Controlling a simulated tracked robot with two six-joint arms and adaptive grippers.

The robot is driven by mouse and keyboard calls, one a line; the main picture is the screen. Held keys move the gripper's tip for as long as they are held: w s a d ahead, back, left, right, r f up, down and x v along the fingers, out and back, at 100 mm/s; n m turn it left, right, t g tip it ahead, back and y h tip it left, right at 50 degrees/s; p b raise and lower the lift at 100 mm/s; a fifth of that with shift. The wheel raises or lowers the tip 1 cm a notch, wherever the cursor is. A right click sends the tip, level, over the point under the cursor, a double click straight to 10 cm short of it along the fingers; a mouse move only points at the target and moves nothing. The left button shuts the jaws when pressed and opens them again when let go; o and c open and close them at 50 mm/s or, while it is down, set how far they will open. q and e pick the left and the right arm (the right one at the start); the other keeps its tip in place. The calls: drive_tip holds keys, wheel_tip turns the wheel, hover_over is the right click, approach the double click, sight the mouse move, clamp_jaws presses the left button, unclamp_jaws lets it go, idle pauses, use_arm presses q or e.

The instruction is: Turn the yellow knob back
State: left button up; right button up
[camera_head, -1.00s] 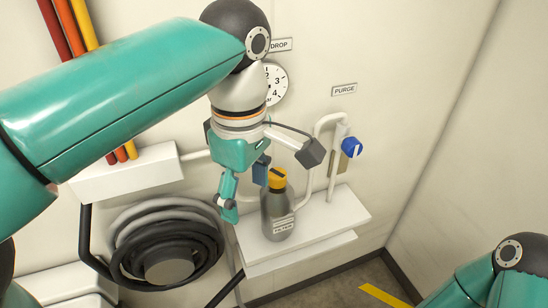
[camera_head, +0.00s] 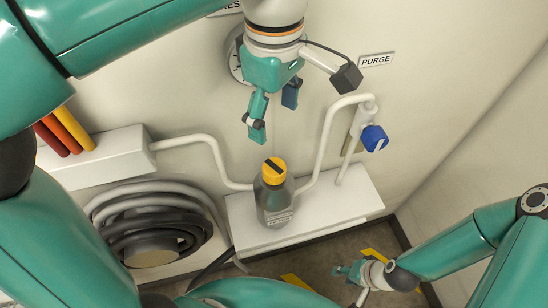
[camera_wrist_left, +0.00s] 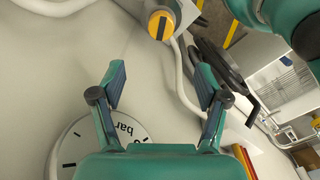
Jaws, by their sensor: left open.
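The yellow knob (camera_head: 273,169) with a black stripe across its top sits on the grey bottle-shaped filter (camera_head: 274,203) on the white shelf. In the left wrist view the knob (camera_wrist_left: 160,24) shows at the top, beyond the fingertips. My left gripper (camera_head: 273,116) is open and empty, above the knob and apart from it. Its two spread fingers also show in the left wrist view (camera_wrist_left: 161,82). My right gripper (camera_head: 352,280) is low at the right, far from the knob; its jaw opening is unclear.
White pipes (camera_head: 324,140) run beside the filter. A blue valve knob (camera_head: 374,138) is at the right under the PURGE sign (camera_head: 377,59). A coiled hose (camera_head: 150,215) hangs at the left. A gauge (camera_wrist_left: 105,145) is partly hidden by my left gripper.

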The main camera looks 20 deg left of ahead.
sight(274, 167)
use_arm(q)
wheel_tip(274, 167, down, 15)
drive_tip(key=shift+s+r, duration=0.15)
idle(0.4)
